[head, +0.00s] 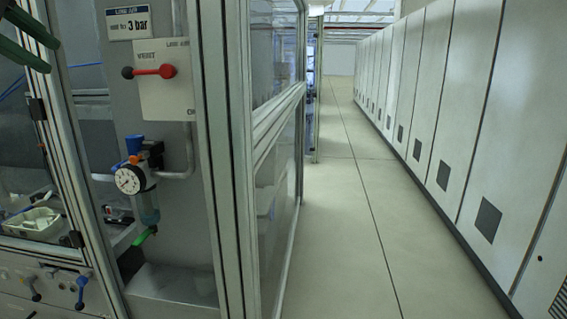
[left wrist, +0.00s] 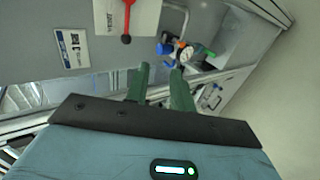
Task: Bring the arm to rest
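My left gripper (head: 53,55) shows at the upper left edge of the head view, with two dark green fingers. In the left wrist view the same gripper (left wrist: 161,75) has its fingers apart, with nothing between them. It is in front of the machine panel and apart from it as far as I can tell. A red valve lever (head: 153,71) with a dark knob lies roughly level on a white plate (head: 165,100). The lever also shows in the left wrist view (left wrist: 127,18). My right gripper is in neither view.
A pressure gauge (head: 130,180) sits on a regulator with a blue knob (head: 135,144) and a green lever (head: 144,236) below. Framed glass doors (head: 275,150) stand right of the panel. A clear aisle (head: 355,230) runs back beside grey cabinets (head: 465,120).

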